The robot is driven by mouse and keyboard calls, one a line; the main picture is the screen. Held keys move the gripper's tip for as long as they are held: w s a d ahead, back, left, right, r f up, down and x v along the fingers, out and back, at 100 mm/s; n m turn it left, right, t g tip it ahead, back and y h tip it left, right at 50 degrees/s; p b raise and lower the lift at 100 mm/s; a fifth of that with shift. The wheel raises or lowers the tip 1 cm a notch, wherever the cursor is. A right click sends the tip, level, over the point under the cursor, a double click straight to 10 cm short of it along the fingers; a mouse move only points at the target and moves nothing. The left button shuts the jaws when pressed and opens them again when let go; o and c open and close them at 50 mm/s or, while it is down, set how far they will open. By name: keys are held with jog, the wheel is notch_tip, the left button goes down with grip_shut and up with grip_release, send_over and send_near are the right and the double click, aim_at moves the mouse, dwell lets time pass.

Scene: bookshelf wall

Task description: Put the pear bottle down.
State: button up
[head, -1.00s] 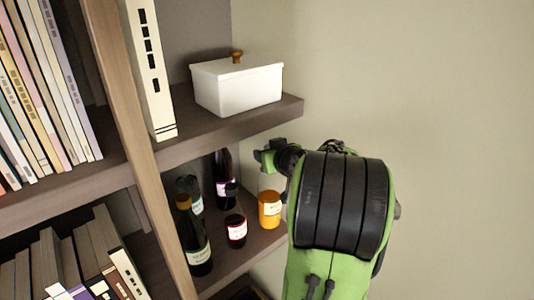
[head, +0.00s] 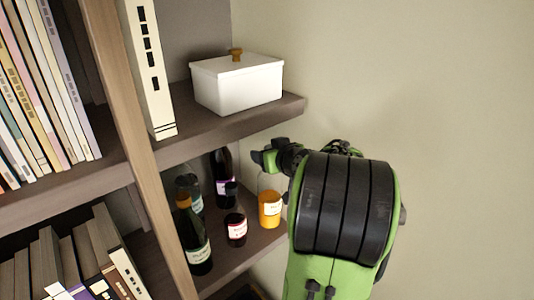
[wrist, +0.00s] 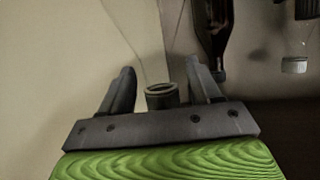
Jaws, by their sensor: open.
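A clear-shouldered bottle with orange contents and a white label (head: 270,209) stands upright on the lower shelf board (head: 240,255), near its right end. Its label is too small to read; I take it for the pear bottle. My gripper (head: 266,160) is just above it, with its fingers mostly hidden in the head view. In the wrist view, my gripper (wrist: 160,72) is open, and the bottle's open neck (wrist: 162,96) shows between the fingers, with a gap visible on each side.
Bare wall (head: 420,80) lies right.

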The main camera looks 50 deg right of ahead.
jog(key=b+v, duration=0.1)
jog(key=v, duration=1)
jog(key=shift+f, duration=0.1)
